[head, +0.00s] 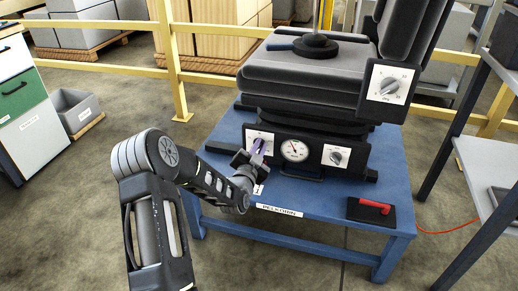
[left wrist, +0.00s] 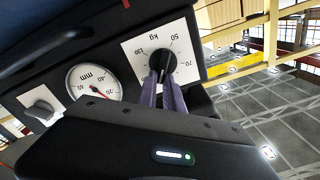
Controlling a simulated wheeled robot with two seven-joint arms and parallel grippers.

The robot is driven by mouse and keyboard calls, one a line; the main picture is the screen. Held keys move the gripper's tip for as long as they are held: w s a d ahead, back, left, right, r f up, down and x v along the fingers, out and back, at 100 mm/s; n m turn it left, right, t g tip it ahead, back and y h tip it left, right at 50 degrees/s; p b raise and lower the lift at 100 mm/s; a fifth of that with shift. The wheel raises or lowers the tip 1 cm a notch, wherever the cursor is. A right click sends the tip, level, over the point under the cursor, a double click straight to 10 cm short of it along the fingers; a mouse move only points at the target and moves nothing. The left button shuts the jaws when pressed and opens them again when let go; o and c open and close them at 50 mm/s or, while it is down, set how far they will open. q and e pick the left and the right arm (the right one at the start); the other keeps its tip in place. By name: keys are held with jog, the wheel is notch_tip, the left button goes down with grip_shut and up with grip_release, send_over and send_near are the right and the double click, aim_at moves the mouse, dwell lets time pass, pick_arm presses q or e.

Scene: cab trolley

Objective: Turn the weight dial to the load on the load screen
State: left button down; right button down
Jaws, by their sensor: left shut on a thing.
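The knob's exact setting is hard to read. I cannot make out a load screen. My right gripper is not in view.
Beside the weight dial are a round mm gauge (head: 295,149) and another dial (head: 336,155). A third dial (head: 390,86) is on the seat's side. The blue table (head: 290,222) carries a black box with a red handle (head: 372,210). A shelf rack (head: 489,165) stands right.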

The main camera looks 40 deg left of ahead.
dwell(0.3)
pick_arm(q)
jog(key=c, duration=1.5)
grip_release()
jog(key=shift+s, duration=0.1)
jog(key=p+v, duration=0.2)
jog(key=v, duration=0.5)
jog(key=shift+s+d, duration=0.1)
jog(key=shift+s, duration=0.25)
